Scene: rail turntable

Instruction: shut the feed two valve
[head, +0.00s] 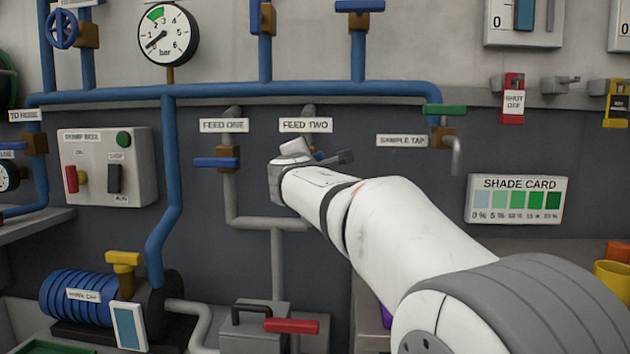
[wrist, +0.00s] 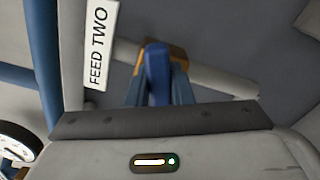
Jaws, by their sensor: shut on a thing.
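The "FEED TWO" label (head: 306,125) is on the dark wall panel; it also shows in the wrist view (wrist: 101,45). Beside it in the wrist view is the feed two valve, with a brass body (wrist: 178,56) on a grey pipe (wrist: 222,78). Its blue handle (wrist: 157,75) points toward the wrist camera. My gripper (wrist: 158,92) is shut on this handle, with a finger on each side. In the head view my wrist and gripper cover most of the valve. I cannot tell the handle's exact angle to the pipe.
The feed one valve's blue lever (head: 216,162) lies crosswise on its pipe, just left of my gripper. A green-handled sample tap (head: 444,110) is to the right. A pump box (head: 108,166) and a pressure gauge (head: 168,36) are left. Blue pipework runs above.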

